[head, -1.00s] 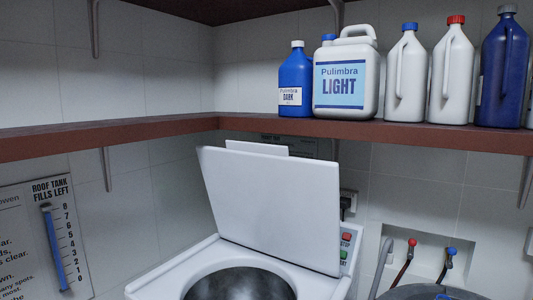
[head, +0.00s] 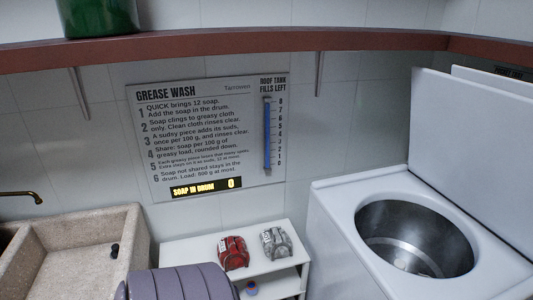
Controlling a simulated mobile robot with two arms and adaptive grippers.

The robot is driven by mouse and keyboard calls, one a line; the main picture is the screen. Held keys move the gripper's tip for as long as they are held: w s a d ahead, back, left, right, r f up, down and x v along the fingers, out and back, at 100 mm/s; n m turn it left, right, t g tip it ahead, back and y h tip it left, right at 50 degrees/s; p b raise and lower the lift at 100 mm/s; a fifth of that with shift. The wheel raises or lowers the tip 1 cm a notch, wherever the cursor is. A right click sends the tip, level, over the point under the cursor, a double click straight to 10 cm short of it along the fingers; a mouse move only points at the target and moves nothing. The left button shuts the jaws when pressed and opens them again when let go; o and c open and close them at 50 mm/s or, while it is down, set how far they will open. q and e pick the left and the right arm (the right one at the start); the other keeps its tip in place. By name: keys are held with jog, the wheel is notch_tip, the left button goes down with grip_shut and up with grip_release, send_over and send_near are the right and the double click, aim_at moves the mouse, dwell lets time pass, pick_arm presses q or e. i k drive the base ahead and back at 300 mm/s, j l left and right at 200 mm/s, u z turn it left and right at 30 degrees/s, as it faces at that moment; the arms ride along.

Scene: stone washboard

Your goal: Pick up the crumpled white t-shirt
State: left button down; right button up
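A small crumpled white-grey bundle (head: 276,242) sits on top of a low white shelf unit in the lower middle of the head view. It has dark marks on it, and I cannot tell for sure that it is the white t-shirt. A similar red bundle (head: 233,252) with pale patches sits just to its left. Neither of my grippers is in view.
The white shelf unit (head: 207,246) stands between a stone sink (head: 80,262) at left and an open washing machine (head: 335,225) with an empty-looking drum. A purple-grey ribbed rounded thing (head: 180,283) fills the bottom foreground. A sign (head: 205,135) hangs behind.

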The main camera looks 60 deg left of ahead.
aim_at(276, 244)
jog(key=u, duration=1.95)
